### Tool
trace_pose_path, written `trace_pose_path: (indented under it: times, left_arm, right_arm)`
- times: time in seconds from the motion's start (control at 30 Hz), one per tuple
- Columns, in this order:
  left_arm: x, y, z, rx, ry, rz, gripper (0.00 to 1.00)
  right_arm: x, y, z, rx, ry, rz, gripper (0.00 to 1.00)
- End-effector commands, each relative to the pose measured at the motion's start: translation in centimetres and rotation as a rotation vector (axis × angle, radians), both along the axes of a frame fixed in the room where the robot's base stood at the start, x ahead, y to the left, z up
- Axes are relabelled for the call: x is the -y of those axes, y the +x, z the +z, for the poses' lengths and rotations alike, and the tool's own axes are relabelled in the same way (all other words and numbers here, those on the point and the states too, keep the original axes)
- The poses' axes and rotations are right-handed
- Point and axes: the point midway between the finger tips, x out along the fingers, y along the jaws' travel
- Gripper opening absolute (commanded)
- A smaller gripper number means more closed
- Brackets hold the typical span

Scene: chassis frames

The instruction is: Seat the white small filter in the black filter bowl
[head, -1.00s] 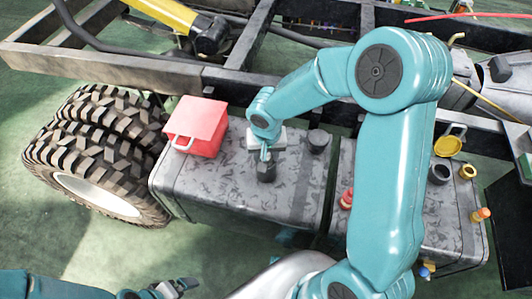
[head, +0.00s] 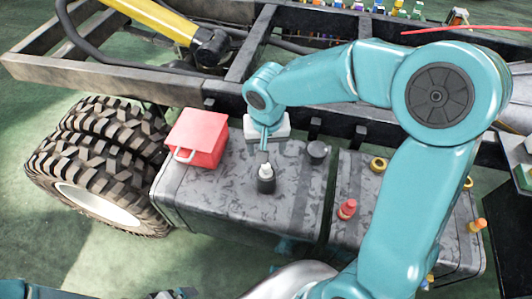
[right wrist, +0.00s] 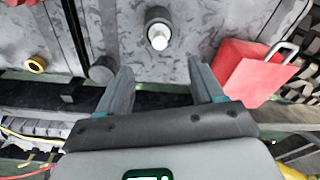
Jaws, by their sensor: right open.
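The black filter bowl (head: 266,186) stands upright on the grey mottled tank. The white small filter (head: 265,170) sits in its mouth, upright, with its top showing above the rim. In the right wrist view the white filter (right wrist: 158,37) shows as a round white end inside the dark bowl (right wrist: 158,14). How deep it sits I cannot tell. My right gripper (head: 264,146) is above and behind the bowl, apart from the filter. In the right wrist view its fingers (right wrist: 160,72) are spread and empty. My left gripper (head: 172,294) is partly cut off at the bottom edge.
A red box with a handle (head: 198,138) stands left of the bowl, and a dark cap (head: 318,150) to the right. A white block (head: 283,128) is behind my right gripper. Red (head: 347,209) and yellow (head: 378,165) fittings are further right. The tank's front is clear.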

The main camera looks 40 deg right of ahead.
Motion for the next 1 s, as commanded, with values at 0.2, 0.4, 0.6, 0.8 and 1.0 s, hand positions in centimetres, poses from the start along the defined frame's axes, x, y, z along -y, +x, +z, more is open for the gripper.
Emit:
trace_pose_path:
  times: [0.2, 0.4, 0.6, 0.8, 1.0]
  left_arm:
    - [0.0, 0.0, 0.1, 0.000, 0.000, 0.000, 0.96]
    - [0.0, 0.0, 0.1, 0.000, 0.000, 0.000, 0.96]
    - [0.0, 0.0, 0.2, 0.000, 0.000, 0.000, 0.96]
    - [0.0, 0.0, 0.2, 0.000, 0.000, 0.000, 0.96]
    - [0.0, 0.0, 0.1, 0.000, 0.000, 0.000, 0.96]
  right_arm:
    - [-2.1, -0.4, -2.4, -0.030, 0.062, 0.071, 0.67]
    - [-10.4, -5.0, -16.3, -0.064, 0.328, 0.285, 0.67]
    - [-13.8, -11.0, -23.6, -0.029, 0.398, 0.347, 0.67]
    - [-14.1, -13.7, -25.7, -0.014, 0.378, 0.370, 0.67]
    - [-14.1, -13.7, -25.8, -0.010, 0.375, 0.373, 0.67]
